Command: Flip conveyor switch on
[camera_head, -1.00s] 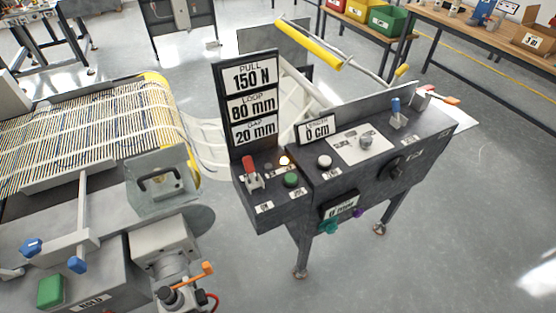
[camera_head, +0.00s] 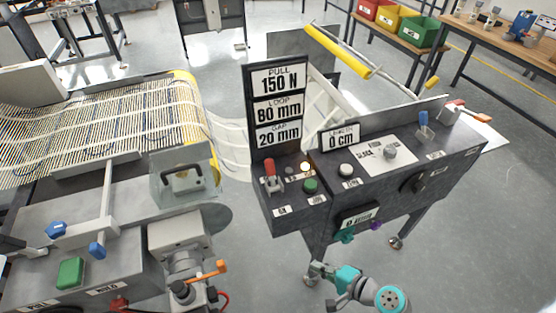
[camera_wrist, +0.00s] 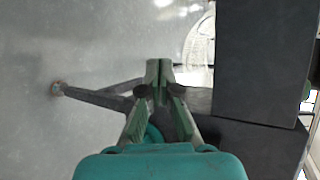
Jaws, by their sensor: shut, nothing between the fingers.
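A red-handled lever switch (camera_head: 270,178) stands upright on the left end of the dark control console (camera_head: 285,218). Its label is too small to read. My gripper (camera_head: 319,270) is shut and empty, low in front of the console and well below the red lever. In the wrist view, its closed fingers (camera_wrist: 159,72) point toward the floor and the console's legs; the lever does not show there.
The console also bears a white button (camera_head: 346,170), a grey knob (camera_head: 390,152), a blue-tipped lever (camera_head: 423,125) and a tall sign board (camera_head: 278,105). Grey machinery with an orange-handled valve (camera_head: 210,272) stands at lower left. Open floor lies to the right.

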